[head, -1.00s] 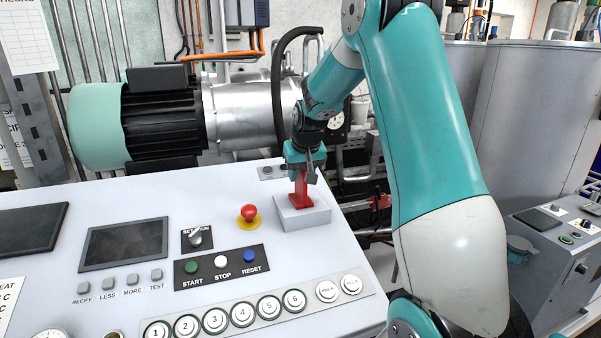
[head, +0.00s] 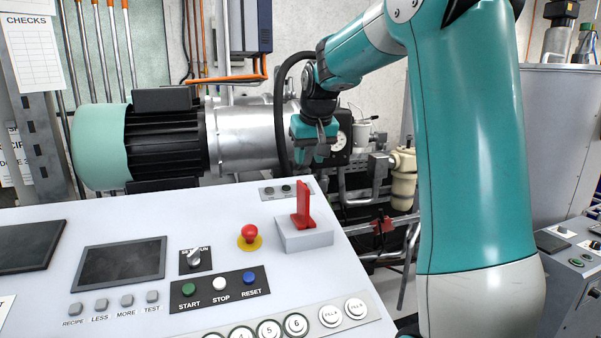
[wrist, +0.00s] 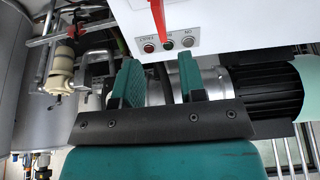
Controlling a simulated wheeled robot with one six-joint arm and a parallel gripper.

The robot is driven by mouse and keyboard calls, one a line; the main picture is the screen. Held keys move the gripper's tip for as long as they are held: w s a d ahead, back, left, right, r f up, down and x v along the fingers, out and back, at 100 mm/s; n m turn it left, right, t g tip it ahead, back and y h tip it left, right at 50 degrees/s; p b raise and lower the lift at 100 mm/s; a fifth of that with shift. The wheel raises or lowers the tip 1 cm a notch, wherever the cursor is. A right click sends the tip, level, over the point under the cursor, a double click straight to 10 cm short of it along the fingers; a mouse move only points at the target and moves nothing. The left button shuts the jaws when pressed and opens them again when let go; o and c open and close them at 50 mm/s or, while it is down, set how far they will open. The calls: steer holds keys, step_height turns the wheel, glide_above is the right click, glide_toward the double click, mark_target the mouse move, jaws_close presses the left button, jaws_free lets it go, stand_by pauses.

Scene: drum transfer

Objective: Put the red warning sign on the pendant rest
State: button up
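The red warning sign (head: 302,208) stands upright on a small light-grey block, the pendant rest (head: 306,237), at the right edge of the control panel. In the wrist view only a red piece of the sign (wrist: 158,14) shows at the top edge. My gripper (head: 311,158) is above and behind the sign, clear of it. In the wrist view its two green finger pads (wrist: 158,82) are wide apart with nothing between them.
The control panel (head: 120,215) carries a red emergency button (head: 249,234), a selector knob (head: 195,257), a dark screen (head: 122,266) and several push buttons. A motor (head: 150,138) with a metal housing stands behind it. Pipes and a valve (head: 383,222) are to the right.

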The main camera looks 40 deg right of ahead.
steer(key=s+a+f+n+y, duration=0.1)
steer(key=s+a+n, duration=0.15)
steer(key=a, duration=0.55)
steer(key=s+a+f+n+g+y, duration=0.1)
steer(key=s+a+f+n+y, duration=0.15)
steer(key=a, duration=0.55)
steer(key=s+a+n, duration=0.2)
steer(key=s+a, duration=0.1)
steer(key=a, duration=0.5)
steer(key=s+a+f+n+g+y, duration=0.1)
steer(key=s+a+f+n, duration=0.1)
steer(key=s+a, duration=0.4)
steer(key=s+a+f+n+g+y, duration=0.1)
steer(key=s+a, duration=0.4)
steer(key=s, duration=0.5)
steer(key=shift+s+a+f+n+g+y, duration=0.25)
steer(key=shift+a+f+n+g+y, duration=0.25)
steer(key=shift+f+n, duration=0.6)
steer(key=shift+o, duration=0.2)
steer(key=shift+d+r, duration=0.1)
steer(key=shift+r, duration=0.05)
